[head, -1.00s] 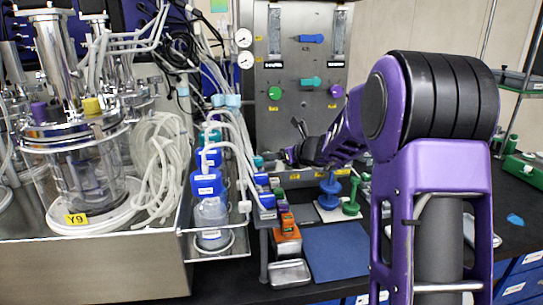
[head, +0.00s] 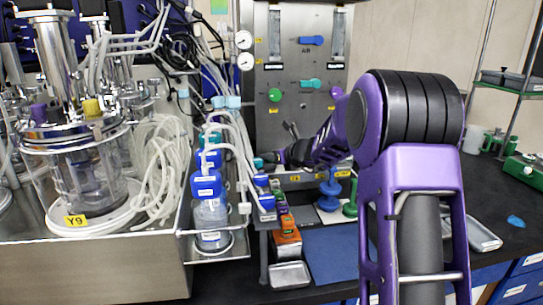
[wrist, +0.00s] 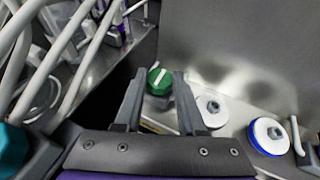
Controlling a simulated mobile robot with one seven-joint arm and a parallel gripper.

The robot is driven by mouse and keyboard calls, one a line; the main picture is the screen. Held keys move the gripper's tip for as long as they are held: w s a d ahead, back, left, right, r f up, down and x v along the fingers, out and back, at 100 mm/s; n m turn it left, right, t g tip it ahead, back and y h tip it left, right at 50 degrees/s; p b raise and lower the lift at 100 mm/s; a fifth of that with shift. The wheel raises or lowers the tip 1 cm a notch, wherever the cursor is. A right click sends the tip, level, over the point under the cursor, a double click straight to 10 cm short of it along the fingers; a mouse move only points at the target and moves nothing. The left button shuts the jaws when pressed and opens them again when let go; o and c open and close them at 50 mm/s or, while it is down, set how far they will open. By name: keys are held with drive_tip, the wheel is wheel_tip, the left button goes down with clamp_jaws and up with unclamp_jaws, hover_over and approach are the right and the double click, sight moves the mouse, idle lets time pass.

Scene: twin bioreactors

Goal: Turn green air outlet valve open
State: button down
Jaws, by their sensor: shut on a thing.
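A green valve knob (wrist: 158,80) with a white stripe across its top shows in the wrist view. My gripper (wrist: 157,93) has one grey finger on each side of it and is shut on it. The stripe runs slantwise between the fingers. In the head view, my gripper (head: 290,153) is low in front of the steel panel (head: 300,120), and the knob it holds cannot be made out there. Another green knob (head: 275,95) sits higher on the panel, well above my gripper.
A white round fitting (wrist: 212,110) and a blue-rimmed one (wrist: 268,136) stand right of the knob. White tubes (wrist: 60,60) crowd the left, with a teal knob (wrist: 12,148) below. A blue mat (head: 335,252) and bottles with blue caps (head: 208,185) lie nearer.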

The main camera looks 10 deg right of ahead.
drive_tip(key=shift+r+n+y+p, duration=0.15)
drive_tip(key=shift+n+y+p, duration=0.15)
drive_tip(key=shift+p, duration=0.4)
drive_tip(key=shift+w+d+r+n+g+y+p, duration=0.15)
drive_tip(key=shift+n+g+y+p, duration=0.45)
drive_tip(key=shift+p, duration=0.6)
drive_tip(key=n+y+p, duration=0.1)
drive_tip(key=p, duration=0.1)
drive_tip(key=n+g+y+p, duration=0.2)
drive_tip(key=p, duration=0.1)
drive_tip(key=shift+w+d+p, duration=0.15)
drive_tip(key=shift+d+p, duration=0.1)
drive_tip(key=shift+p, duration=0.05)
drive_tip(key=n+g+p, duration=0.1)
drive_tip(key=n+g+y, duration=0.1)
drive_tip(key=shift+w+d+f+n+y+p, duration=0.1)
drive_tip(key=shift+f+n+y+p, duration=0.2)
drive_tip(key=shift+p, duration=0.1)
drive_tip(key=shift+w+n+g+y, duration=0.15)
drive_tip(key=shift+n+g+y, duration=0.55)
drive_tip(key=shift+n+g, duration=1)
drive_tip(key=shift+g, duration=0.4)
drive_tip(key=c, duration=0.5)
unclamp_jaws()
drive_tip(key=shift+d+r, duration=0.1)
